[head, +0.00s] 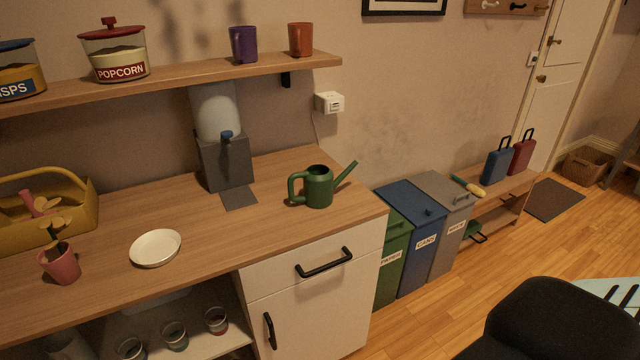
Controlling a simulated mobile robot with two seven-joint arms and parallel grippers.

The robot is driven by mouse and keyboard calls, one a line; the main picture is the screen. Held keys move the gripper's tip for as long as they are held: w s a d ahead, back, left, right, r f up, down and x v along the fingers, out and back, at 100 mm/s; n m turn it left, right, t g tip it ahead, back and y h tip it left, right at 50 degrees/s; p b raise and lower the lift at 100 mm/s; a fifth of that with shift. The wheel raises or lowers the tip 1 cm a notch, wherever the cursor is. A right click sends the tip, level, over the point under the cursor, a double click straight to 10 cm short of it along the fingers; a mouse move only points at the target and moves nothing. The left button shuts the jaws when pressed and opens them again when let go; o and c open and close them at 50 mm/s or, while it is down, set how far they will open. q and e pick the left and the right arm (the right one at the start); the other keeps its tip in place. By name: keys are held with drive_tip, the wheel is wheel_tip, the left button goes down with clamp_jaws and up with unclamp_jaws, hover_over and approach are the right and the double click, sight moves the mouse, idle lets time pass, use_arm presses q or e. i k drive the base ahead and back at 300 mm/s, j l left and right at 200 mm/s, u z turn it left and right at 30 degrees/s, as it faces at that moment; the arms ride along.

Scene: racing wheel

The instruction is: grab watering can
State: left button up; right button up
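A green watering can (319,187) stands upright on the wooden counter (200,262), near its right end. Its handle loops out on the left and its spout points up and to the right. Nothing covers it. Neither of my grippers shows in the head view.
A grey dispenser (224,160) stands left of the can, with a white bowl (156,248), a potted plant (60,264) and a yellow basket (80,215) further left. A wall shelf (190,73) runs above. Bins (427,246) stand right of the counter; a black chair (560,325) is lower right.

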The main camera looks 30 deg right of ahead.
sight(319, 185)
drive_tip(key=l+u, duration=0.25)
drive_tip(key=l, duration=1.5)
drive_tip(key=l+u, duration=0.25)
drive_tip(key=l, duration=1.55)
